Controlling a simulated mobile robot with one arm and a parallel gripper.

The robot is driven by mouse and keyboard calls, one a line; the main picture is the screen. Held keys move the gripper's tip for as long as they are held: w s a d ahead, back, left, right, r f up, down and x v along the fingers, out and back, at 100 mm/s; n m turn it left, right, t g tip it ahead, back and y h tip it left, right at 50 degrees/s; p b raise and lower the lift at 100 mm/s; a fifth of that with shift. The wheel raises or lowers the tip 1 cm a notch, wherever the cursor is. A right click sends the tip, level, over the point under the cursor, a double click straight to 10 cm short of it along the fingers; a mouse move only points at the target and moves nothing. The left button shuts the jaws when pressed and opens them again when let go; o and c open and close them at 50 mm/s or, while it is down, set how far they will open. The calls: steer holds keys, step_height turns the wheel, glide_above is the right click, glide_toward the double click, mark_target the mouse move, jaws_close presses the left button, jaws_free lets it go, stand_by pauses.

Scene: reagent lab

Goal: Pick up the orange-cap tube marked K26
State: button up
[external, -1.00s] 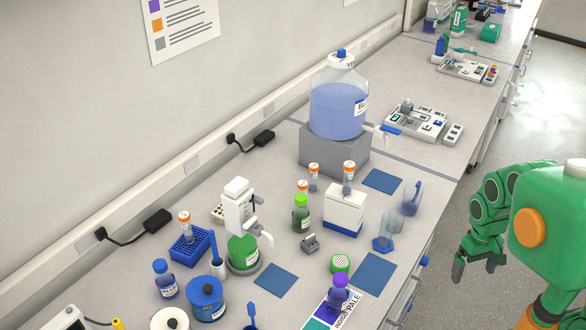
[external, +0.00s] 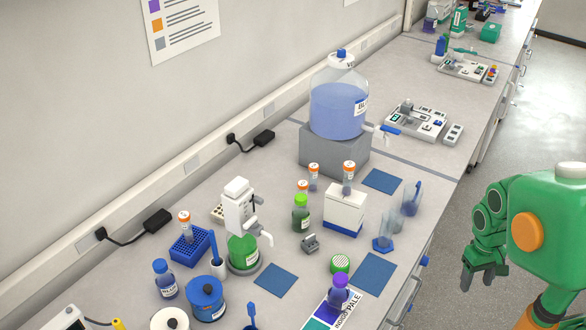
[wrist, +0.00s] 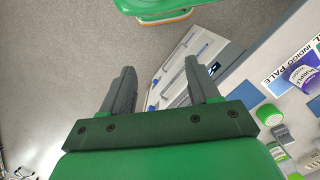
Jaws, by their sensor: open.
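Several orange-cap tubes stand on the bench in the external view. One tube (external: 184,222) is in a blue rack (external: 190,247) at the left. Another tube (external: 348,177) stands at the white box (external: 345,208). A third tube (external: 313,176) is just left of it, and one more (external: 302,187) is partly hidden behind a green-capped bottle. The cap markings are too small to read, so I cannot tell which is K26. My gripper (external: 478,282) hangs off the bench's right side, over the floor, far from the tubes. In the wrist view my gripper (wrist: 160,72) is open and empty.
A large blue-liquid carboy (external: 338,108) stands on a grey block behind the tubes. A white-topped dispenser on a green bottle (external: 243,252), a green-capped bottle (external: 301,218) and a glass vessel (external: 411,200) crowd the bench. Blue mats (external: 374,273) lie bare near the front edge.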

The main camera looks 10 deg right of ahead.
steer(key=w+d+r+n+t+h, duration=0.1)
steer(key=w+d+t+h, duration=0.2)
steer(key=w, duration=1)
steer(key=w+d+r+n+t, duration=0.1)
steer(key=w+d+n+t, duration=0.3)
steer(key=w, duration=0.9)
steer(key=w+a+t, duration=0.1)
steer(key=w+t, duration=0.2)
steer(key=w, duration=1.3)
steer(key=n+y, duration=0.6)
steer(key=y, duration=0.8)
glide_toward(314, 179)
steer(key=shift+g, duration=0.4)
steer(key=w, duration=0.1)
steer(key=w+a+f, duration=0.1)
steer(key=w, duration=0.2)
steer(key=shift+a+f, duration=0.25)
steer(key=shift+f, duration=0.1)
steer(key=shift+w+a+f, duration=0.1)
steer(key=shift+a, duration=0.6)
steer(key=shift+x, duration=3.7)
